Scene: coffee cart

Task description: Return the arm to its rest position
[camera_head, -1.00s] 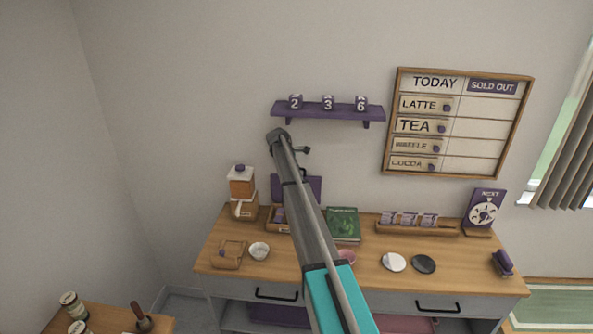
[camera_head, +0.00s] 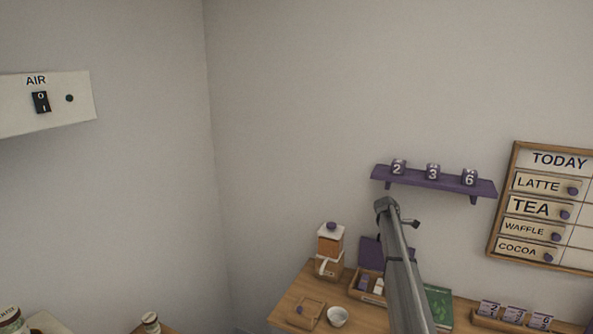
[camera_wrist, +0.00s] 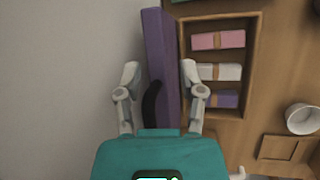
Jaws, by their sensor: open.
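My arm (camera_head: 405,285) reaches up from the bottom of the head view, its upper end in front of the wall below the purple shelf. My gripper (camera_wrist: 160,78) shows in the wrist view with its two fingers apart. No object is held. A purple upright panel (camera_wrist: 158,45) and a dark curved piece (camera_wrist: 150,103) show between and beyond the fingers; I cannot tell how far off they are. The panel stands beside an open wooden box (camera_wrist: 254,50) with pink, white and purple packets. The panel also shows in the head view (camera_head: 370,250), left of my arm.
The wooden counter (camera_head: 290,305) holds an orange-and-white dispenser (camera_head: 329,245), a white bowl (camera_head: 337,316) and a green book (camera_head: 438,303). A purple shelf (camera_head: 435,183) bears number blocks. A menu board (camera_head: 507,205) hangs right, an AIR switch panel (camera_head: 70,110) left. The wall between is bare.

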